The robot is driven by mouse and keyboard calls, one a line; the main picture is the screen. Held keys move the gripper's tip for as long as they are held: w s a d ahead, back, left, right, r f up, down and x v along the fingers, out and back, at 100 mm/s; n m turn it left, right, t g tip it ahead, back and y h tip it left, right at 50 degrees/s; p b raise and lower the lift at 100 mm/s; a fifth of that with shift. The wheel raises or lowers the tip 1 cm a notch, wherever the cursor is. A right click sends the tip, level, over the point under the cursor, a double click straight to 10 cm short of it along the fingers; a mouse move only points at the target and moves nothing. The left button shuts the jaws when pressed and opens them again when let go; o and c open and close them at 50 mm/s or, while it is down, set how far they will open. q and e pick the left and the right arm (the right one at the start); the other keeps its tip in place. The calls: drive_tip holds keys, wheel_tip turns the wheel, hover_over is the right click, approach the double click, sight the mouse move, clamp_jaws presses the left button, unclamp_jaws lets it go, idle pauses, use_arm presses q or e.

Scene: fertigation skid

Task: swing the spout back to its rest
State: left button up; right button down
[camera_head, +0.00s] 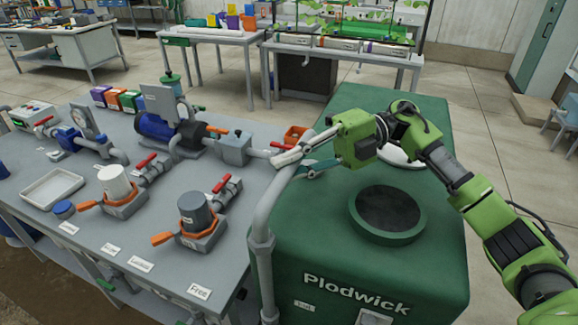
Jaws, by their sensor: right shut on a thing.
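The spout (276,196) appears to be the grey pipe that rises at the left edge of the green tank (440,255) and slants up and back. My right gripper (300,155) reaches in from the right over the tank, with its fingers at the upper end of this pipe. It is shut on the spout, but the fingers partly hide the place of contact. The tank's round dark opening (388,208) lies to the right of the pipe, and no spout is over it. I cannot make out the rest. My left gripper is not in view.
The grey bench (130,240) on the left carries a blue pump (155,130), red-handled valves (228,183), a white cup (114,182), a grey cup (196,212) and a tray (52,188). An orange box (297,134) stands behind my gripper.

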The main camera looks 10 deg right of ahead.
drive_tip(key=c, duration=1.9)
unclamp_jaws()
drive_tip(key=shift+w+a, duration=0.1)
drive_tip(key=shift+a, duration=0.15)
drive_tip(key=v, duration=1.2)
